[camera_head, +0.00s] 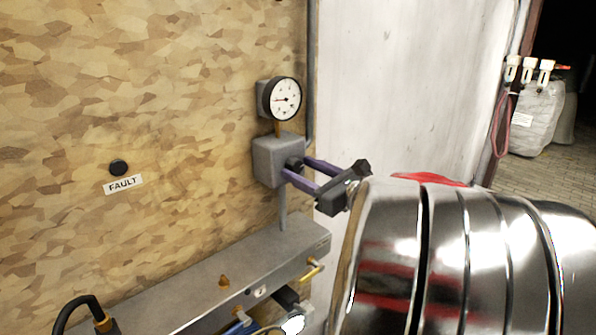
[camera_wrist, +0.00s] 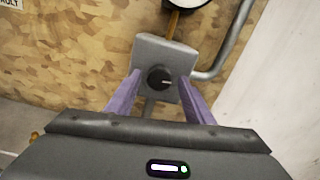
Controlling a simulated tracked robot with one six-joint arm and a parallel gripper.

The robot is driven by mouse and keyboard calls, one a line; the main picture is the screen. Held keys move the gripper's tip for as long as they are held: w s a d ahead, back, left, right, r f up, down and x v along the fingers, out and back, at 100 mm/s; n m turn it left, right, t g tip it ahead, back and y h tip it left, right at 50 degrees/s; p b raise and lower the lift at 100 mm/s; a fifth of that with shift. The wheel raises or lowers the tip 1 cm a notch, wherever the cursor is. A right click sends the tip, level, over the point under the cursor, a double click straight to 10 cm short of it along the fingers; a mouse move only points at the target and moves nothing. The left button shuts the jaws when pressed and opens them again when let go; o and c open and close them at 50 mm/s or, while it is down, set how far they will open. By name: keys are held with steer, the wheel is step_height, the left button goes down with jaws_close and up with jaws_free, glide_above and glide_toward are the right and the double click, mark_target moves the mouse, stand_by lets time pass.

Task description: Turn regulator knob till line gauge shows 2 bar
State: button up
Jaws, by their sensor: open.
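The black regulator knob (camera_wrist: 160,78) with a light pointer mark sits on the front of the grey regulator box (camera_head: 270,162). In the wrist view the mark points to the right. The round white line gauge (camera_head: 285,99) with a black rim stands above the box. Its red needle points left; the numbers are too small to read. My gripper (camera_head: 297,167) is open, its two purple fingers reaching toward the box on either side of the knob. In the wrist view the fingers (camera_wrist: 158,92) stand apart from the knob, with gaps on both sides. I cannot tell the depth exactly.
A grey pipe (camera_head: 312,75) runs up beside the box. A metal ledge (camera_head: 240,270) with fittings and hoses lies below. A black button (camera_head: 119,167) sits above a FAULT label (camera_head: 123,184) on the chipboard wall. The white wall (camera_head: 410,80) to the right is bare.

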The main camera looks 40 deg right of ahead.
steer(key=shift+c, duration=0.3)
steer(key=c, duration=1)
steer(key=shift+m, duration=0.9)
steer(key=o, duration=1.1)
steer(key=shift+c, duration=0.2)
steer(key=shift+s, duration=0.1)
